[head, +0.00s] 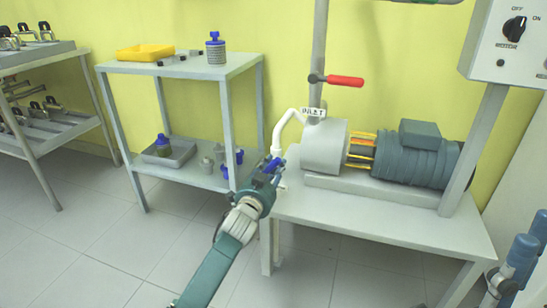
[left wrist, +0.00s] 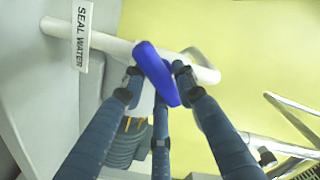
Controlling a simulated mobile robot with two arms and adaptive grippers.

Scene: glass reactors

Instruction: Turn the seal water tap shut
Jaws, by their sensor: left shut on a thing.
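The seal water tap has a blue lever handle (left wrist: 157,74) on a thin white pipe (left wrist: 105,41), beside a tag reading SEAL WATER (left wrist: 82,35). In the left wrist view the lever slants steeply across the pipe. My left gripper (head: 274,166) is at the tap, left of the pump, with its fingers shut around the lever. In the left wrist view two fingers flank the lever and a third is below it. The fingers hide part of the tap body. Finger-like blue-grey parts at the lower right edge of the head view appear to be my right gripper (head: 521,252).
The pump (head: 324,147) and motor (head: 415,155) sit on a grey bench (head: 385,225). A red lever (head: 344,81) is on the upright pipe above. A switch box (head: 512,42) stands at right.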

